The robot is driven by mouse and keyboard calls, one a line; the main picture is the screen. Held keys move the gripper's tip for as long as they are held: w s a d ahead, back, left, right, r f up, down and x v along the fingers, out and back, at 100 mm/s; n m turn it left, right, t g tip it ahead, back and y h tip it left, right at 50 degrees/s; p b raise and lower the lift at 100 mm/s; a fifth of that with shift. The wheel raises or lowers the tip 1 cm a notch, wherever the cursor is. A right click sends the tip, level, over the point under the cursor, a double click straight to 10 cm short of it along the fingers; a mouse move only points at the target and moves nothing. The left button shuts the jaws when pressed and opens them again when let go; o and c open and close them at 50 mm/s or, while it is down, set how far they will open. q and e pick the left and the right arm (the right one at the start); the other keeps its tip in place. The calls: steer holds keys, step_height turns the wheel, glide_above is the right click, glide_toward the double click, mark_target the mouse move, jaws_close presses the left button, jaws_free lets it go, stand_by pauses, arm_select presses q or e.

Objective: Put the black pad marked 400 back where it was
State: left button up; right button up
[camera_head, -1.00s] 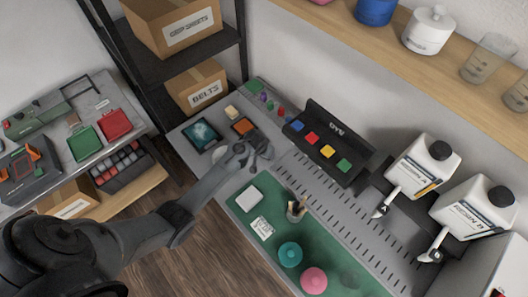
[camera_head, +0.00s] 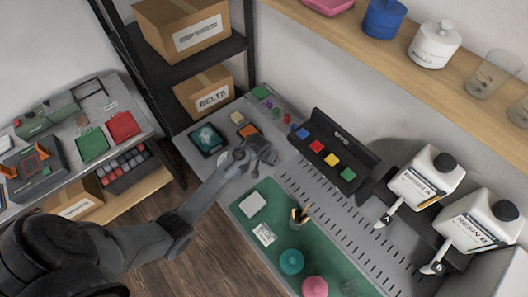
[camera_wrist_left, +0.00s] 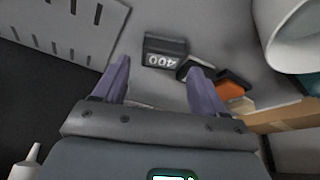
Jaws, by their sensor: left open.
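The black pad marked 400 (camera_wrist_left: 165,52) lies on the grey bench in the left wrist view, its white number upside down in the picture. My left gripper (camera_wrist_left: 161,75) is open. In that view the pad shows between and beyond its two fingertips, with no finger visibly closed on it. A second dark pad (camera_wrist_left: 188,68) lies right beside it, partly hidden by the right finger. In the head view my left gripper (camera_head: 263,152) is over the back left part of the bench, and the 400 pad cannot be made out there. My right gripper is not in view.
An orange-topped block (camera_wrist_left: 231,90) and a white round vessel (camera_wrist_left: 290,30) are close on the right in the wrist view. In the head view a black rack with coloured blocks (camera_head: 335,150) and a green mat (camera_head: 262,210) lie right of the gripper. Resin bottles (camera_head: 428,178) stand farther right.

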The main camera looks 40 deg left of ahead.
arm_select(q)
steer(key=a+v, duration=0.1)
steer(key=v, duration=0.6)
steer(key=s+d+r+m, duration=0.1)
steer(key=s+d, duration=0.3)
steer(key=s, duration=0.4)
steer(key=s+d+r+m, duration=0.2)
steer(key=s+d+r, duration=0.2)
steer(key=s, duration=0.5)
steer(key=s+d+r+m+h, duration=0.1)
steer(key=s+d+r, duration=0.2)
steer(key=s+d, duration=0.3)
steer(key=shift+s+m+g+p, duration=0.3)
steer(key=shift+s+m+p, duration=0.1)
steer(key=shift+s, duration=0.8)
steer(key=shift+r, duration=0.2)
step_height(320, 180, up, 14)
steer(key=p, duration=1.3)
steer(key=shift+f, duration=0.2)
steer(key=shift+f, duration=0.15)
